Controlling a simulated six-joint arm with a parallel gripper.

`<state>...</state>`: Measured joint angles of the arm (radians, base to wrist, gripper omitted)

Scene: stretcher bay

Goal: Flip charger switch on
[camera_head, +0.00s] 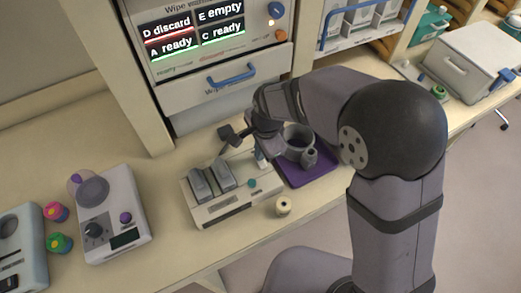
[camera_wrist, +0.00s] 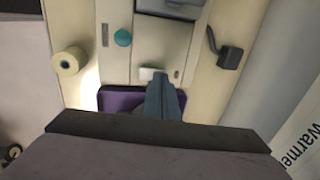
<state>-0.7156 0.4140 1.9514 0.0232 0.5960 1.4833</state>
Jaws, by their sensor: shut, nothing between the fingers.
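The charger (camera_head: 228,205) is a cream box on the bench with grey units standing in its bays and a teal button (camera_head: 251,184) on its face. In the wrist view its panel (camera_wrist: 117,62) shows the teal button (camera_wrist: 122,38) and a small white switch (camera_wrist: 147,73). My gripper (camera_head: 262,160) is shut and empty, pointing down at the charger's right end. In the wrist view its blue-grey fingertips (camera_wrist: 161,80) overlap the switch's edge and hide part of it; I cannot tell whether they touch it. The switch's position is unclear.
A purple tray (camera_head: 318,172) with a grey mug (camera_head: 297,139) lies right of the charger. A black block (camera_wrist: 230,57) sits behind it. A cream roll (camera_head: 283,207) stands in front. The dispenser cabinet (camera_head: 215,100) rises behind. Another device (camera_head: 112,215) stands left.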

